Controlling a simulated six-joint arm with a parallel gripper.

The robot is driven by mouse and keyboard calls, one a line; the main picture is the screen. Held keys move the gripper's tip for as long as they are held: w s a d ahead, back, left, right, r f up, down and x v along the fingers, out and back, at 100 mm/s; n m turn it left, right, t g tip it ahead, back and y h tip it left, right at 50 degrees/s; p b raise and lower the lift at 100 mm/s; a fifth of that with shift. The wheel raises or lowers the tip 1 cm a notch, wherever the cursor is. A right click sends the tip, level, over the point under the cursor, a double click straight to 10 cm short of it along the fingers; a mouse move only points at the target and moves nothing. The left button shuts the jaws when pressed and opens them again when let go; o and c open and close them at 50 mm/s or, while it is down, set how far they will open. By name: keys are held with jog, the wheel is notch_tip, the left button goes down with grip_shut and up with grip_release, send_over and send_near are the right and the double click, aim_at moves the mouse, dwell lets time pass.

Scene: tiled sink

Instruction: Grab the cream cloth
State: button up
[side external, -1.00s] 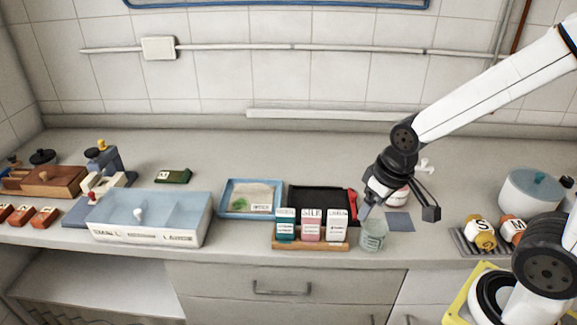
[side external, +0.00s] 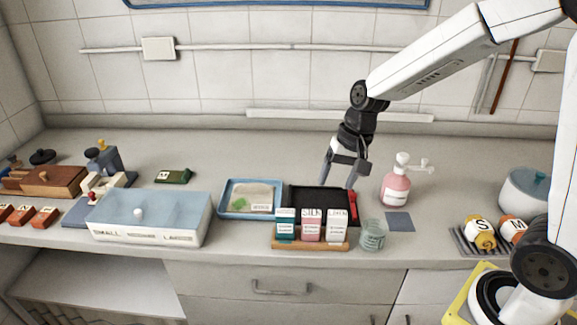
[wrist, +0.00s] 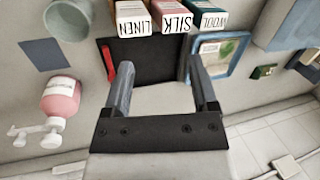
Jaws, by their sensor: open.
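A pale cream cloth (side external: 250,191) lies in a blue-rimmed tray (side external: 223,208) on the counter. A green patch and a small label show on or beside it. In the wrist view, part of the cloth (wrist: 210,66) shows in the tray, just right of my right finger. My gripper (side external: 340,183) is open and empty, with its fingers pointing down. It is above the black tray (side external: 312,193), to the right of the cloth and apart from it. In the wrist view my gripper (wrist: 160,66) has its fingers spread over the black tray.
Upright LINEN, SILK (side external: 311,226) and WOOL boxes stand in front of the black tray. A red object (side external: 352,203) lies at its right edge. A glass beaker (side external: 373,235) and a pink pump bottle (side external: 395,188) stand further right. A lidded compartment box (side external: 150,215) is left.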

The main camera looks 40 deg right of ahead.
jog(key=w+d+m+t+y, duration=0.2)
jog(key=w+m+y, duration=0.3)
jog(key=w+m, duration=0.5)
jog(key=w+d+m+t+y, duration=0.2)
jog(key=w+m+y, duration=0.3)
jog(key=w, duration=0.8)
send_near(251, 182)
jog(key=shift+w+a+r+m, duration=0.15)
jog(key=shift+a+m, duration=0.15)
jog(key=shift+a, duration=0.25)
jog(key=shift+f, duration=0.35)
jog(key=shift+x, duration=3.9)
grip_shut()
